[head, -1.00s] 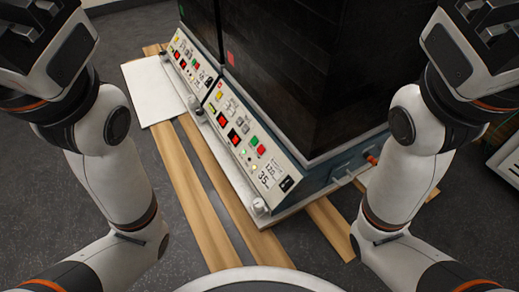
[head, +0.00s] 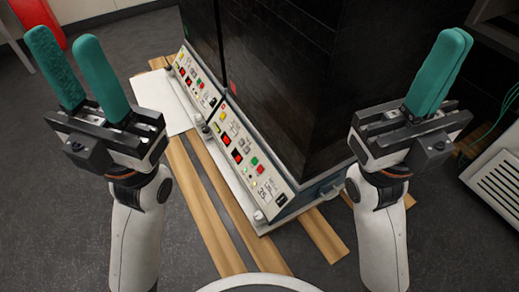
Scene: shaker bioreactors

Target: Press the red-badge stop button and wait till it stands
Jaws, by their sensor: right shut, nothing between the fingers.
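Two dark shaker cabinets stand side by side with sloped cream control panels. The nearer cabinet (head: 290,90) bears a small red badge (head: 233,87) low on its dark front. Its panel (head: 243,150) has a red button (head: 260,169) beside a green button (head: 255,161), plus red-lit displays and a small white readout too small to read. My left gripper (head: 63,38) is open and empty, its teal fingers raised, left of the machines and clear of the panels. My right gripper (head: 456,45) is shut and empty, raised right of the nearer cabinet. Neither touches a button.
The farther panel (head: 195,82) has similar buttons. Wooden boards (head: 200,205) and a white plate (head: 160,100) lie around the base on the grey floor. A white vented box (head: 495,175) stands at right, and a red object (head: 40,20) at upper left.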

